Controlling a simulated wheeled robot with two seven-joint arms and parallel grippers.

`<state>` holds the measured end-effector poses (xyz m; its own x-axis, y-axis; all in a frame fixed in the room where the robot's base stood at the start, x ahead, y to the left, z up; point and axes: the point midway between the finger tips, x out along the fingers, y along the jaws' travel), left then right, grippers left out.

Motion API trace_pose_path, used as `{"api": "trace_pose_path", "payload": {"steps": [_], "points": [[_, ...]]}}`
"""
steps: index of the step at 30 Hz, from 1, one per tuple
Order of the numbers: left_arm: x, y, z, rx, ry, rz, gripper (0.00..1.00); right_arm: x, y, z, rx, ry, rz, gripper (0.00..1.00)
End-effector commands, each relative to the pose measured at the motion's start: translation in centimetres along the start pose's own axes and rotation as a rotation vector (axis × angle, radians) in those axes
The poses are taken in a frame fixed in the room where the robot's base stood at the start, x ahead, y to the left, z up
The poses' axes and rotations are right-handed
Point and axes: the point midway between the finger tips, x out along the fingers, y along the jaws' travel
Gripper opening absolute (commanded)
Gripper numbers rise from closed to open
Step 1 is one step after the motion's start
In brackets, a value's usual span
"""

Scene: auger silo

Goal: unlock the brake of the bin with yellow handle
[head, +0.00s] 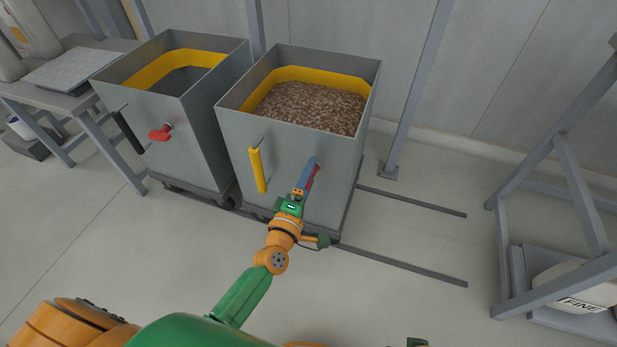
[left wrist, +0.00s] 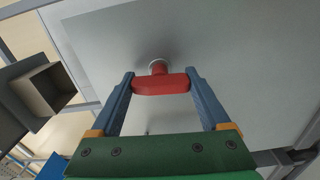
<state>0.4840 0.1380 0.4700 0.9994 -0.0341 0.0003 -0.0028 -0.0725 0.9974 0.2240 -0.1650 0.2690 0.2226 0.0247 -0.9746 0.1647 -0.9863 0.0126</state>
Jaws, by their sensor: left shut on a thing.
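The bin with the yellow handle (head: 233,133) is a grey metal box with a yellow inner band, filled with brown granules (head: 313,105). Its yellow handle (head: 258,170) stands upright on the front face. A red brake lever (left wrist: 160,84) sticks out of the grey panel on a round mount in the left wrist view. My left gripper (head: 312,166) is at the front face, right of the yellow handle. Its blue fingers are shut on the red lever, one at each end, as the left wrist view shows. In the head view the gripper mostly hides the lever. My right gripper is not in view.
A second grey bin (head: 147,101) with a black handle (head: 129,131) and red lever (head: 160,132) stands close on the left. Floor rails (head: 410,200) run right from under the bins. A grey frame (head: 575,150) stands at the right; floor between is clear.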

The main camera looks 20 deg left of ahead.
Motion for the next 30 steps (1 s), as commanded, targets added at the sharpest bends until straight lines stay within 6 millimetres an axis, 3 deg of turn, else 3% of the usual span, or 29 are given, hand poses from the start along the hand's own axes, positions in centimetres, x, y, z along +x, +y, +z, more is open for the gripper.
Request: {"api": "trace_pose_path", "payload": {"steps": [23,24,26,30], "points": [[0.00,-0.01,0.01,-0.092,0.000,0.000,0.24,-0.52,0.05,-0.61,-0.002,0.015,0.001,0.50],[0.00,-0.01,0.01,-0.092,0.000,0.000,0.88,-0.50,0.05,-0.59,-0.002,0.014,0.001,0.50],[0.00,-0.01,0.01,-0.091,0.000,0.000,1.00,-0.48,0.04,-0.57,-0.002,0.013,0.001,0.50],[0.00,-0.01,0.01,-0.090,0.000,0.000,1.00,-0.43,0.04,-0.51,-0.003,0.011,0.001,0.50]]}}
